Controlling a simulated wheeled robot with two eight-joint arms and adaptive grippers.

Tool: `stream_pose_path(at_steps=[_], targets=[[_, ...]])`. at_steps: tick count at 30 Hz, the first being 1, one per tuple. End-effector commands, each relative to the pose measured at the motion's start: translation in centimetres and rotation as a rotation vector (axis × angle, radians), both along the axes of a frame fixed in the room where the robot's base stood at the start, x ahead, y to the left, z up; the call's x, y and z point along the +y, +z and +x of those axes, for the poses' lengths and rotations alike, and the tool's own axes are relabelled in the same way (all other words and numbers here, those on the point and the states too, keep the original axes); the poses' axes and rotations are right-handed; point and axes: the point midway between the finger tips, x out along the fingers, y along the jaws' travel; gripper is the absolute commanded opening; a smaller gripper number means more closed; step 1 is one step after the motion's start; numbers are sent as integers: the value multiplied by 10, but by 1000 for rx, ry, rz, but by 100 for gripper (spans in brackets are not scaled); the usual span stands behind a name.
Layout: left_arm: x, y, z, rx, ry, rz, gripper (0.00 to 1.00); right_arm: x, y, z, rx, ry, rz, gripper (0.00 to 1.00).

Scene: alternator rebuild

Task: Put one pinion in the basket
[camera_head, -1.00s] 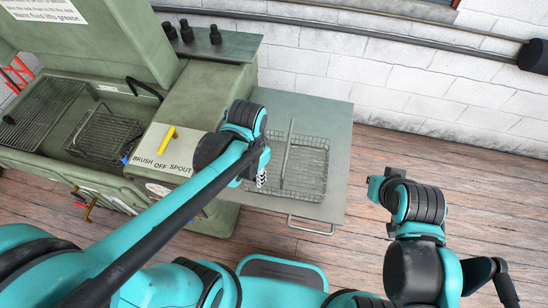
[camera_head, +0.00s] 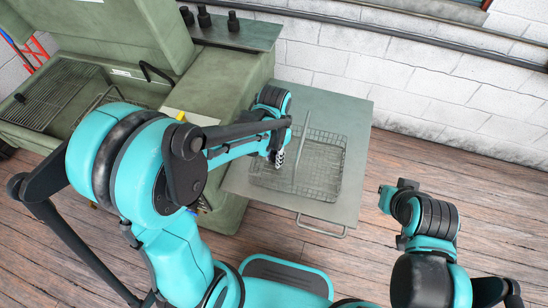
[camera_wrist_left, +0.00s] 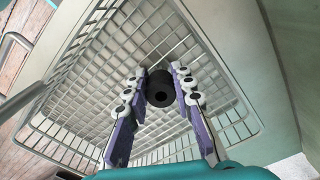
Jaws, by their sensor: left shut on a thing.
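My left gripper (camera_head: 279,160) is over the left part of the wire basket (camera_head: 341,172), which lies on the green side shelf. In the left wrist view my left gripper (camera_wrist_left: 160,90) is shut on a dark, round pinion (camera_wrist_left: 160,88) with a hole in its end. The basket's wire mesh (camera_wrist_left: 90,75) spreads below and around it. The pinion is hidden in the head view. Three similar black pieces (camera_head: 204,18) stand on the back ledge. My right gripper (camera_head: 386,198) is right of the shelf, away from the basket; its jaws are unclear.
The green washer cabinet (camera_head: 225,85) stands left of the shelf, with an open basin (camera_head: 50,95) and another wire basket (camera_head: 100,97) partly behind my left arm. A shelf handle (camera_head: 320,229) sticks out in front. A white block wall (camera_head: 430,85) closes the back.

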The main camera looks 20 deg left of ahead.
Motion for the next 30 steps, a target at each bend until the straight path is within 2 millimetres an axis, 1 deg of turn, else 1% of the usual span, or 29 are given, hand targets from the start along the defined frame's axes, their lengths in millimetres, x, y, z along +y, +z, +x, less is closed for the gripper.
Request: stream_pose_path(at_steps=[3, 7, 8, 9, 10, 18, 22, 26, 30], targets=[[0, 1, 0, 0, 0, 0, 0, 0, 1, 0, 0, 0, 0, 0], [0, -3, 0, 0, 0, 0, 0, 0, -3, 0, 0, 0, 0, 0], [0, -3, 0, 0, 0, 0, 26, 0, -3, 0, 0, 0, 0, 0], [0, -2, 0, 0, 0, 0, 37, 0, -2, 0, 0, 0, 0, 0], [0, -2, 0, 0, 0, 0, 45, 0, -2, 0, 0, 0, 0, 0], [0, -2, 0, 0, 0, 0, 45, 0, -2, 0, 0, 0, 0, 0], [0, 5, 0, 0, 0, 0, 45, 0, 4, 0, 0, 0, 0, 0], [0, 27, 0, 0, 0, 0, 45, 0, 13, 0, 0, 0, 0, 0], [0, 60, 0, 0, 0, 0, 45, 0, 25, 0, 0, 0, 0, 0]])
